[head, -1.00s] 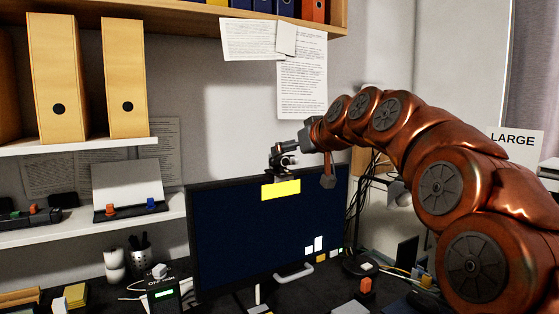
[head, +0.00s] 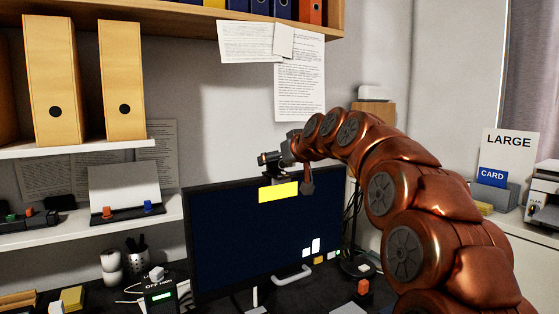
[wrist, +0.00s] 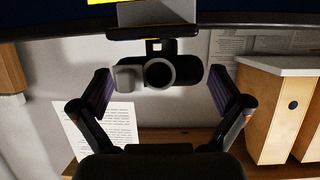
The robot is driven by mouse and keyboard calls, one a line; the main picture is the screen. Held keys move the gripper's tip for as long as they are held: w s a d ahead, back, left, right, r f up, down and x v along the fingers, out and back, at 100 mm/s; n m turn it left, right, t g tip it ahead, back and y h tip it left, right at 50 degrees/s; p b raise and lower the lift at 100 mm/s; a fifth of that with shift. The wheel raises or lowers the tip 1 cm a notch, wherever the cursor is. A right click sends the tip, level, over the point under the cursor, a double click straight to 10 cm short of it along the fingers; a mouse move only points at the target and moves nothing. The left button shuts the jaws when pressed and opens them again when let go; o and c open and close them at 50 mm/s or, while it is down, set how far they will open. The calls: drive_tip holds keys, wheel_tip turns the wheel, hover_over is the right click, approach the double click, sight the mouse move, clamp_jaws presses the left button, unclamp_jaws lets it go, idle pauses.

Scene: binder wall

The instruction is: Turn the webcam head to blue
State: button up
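The webcam (head: 268,159) sits on the monitor's top edge, above a yellow note (head: 278,192). In the wrist view the dark webcam head (wrist: 188,74) appears upside down, with a round lens facing my wrist camera and a pale knob beside it. My gripper (wrist: 158,80) is open, one finger on each side of the head, with small gaps visible. In the head view my gripper (head: 284,152) is at the webcam's right side and partly hides it. A blue CARD box (head: 492,178) stands at right; a blue clip (head: 148,206) is on the left shelf.
The monitor (head: 235,235) is directly below my gripper. Papers (head: 300,85) hang on the wall behind, under an upper shelf with binders. Tan binders (head: 55,80) stand on the left shelf. A LARGE sign (head: 508,142) stands at right.

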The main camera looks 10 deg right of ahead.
drive_tip(key=c, duration=0.9)
drive_tip(key=shift+f+n+y+b, duration=0.2)
drive_tip(key=shift+n+y+b, duration=0.1)
drive_tip(key=shift+b, duration=0.2)
drive_tip(key=shift+w+n+y+b, duration=0.1)
drive_tip(key=shift+n+y+b, duration=0.3)
drive_tip(key=shift+y, duration=0.1)
drive_tip(key=shift+r+n+g+y, duration=0.2)
drive_tip(key=shift+n+g+y, duration=0.7)
drive_tip(key=shift+n, duration=0.1)
drive_tip(key=n+g+y+p, duration=0.1)
drive_tip(key=n+y+p, duration=0.1)
drive_tip(key=p, duration=0.2)
drive_tip(key=shift+r+g, duration=0.1)
drive_tip(key=shift+g, duration=0.3)
drive_tip(key=shift+n+g+y+p, duration=0.45)
drive_tip(key=shift+n+p, duration=0.25)
drive_tip(key=shift+p, duration=0.25)
drive_tip(key=shift+f+n+g+y+p, duration=0.25)
drive_tip(key=shift+n+y+p, duration=0.1)
drive_tip(key=shift+p, duration=0.2)
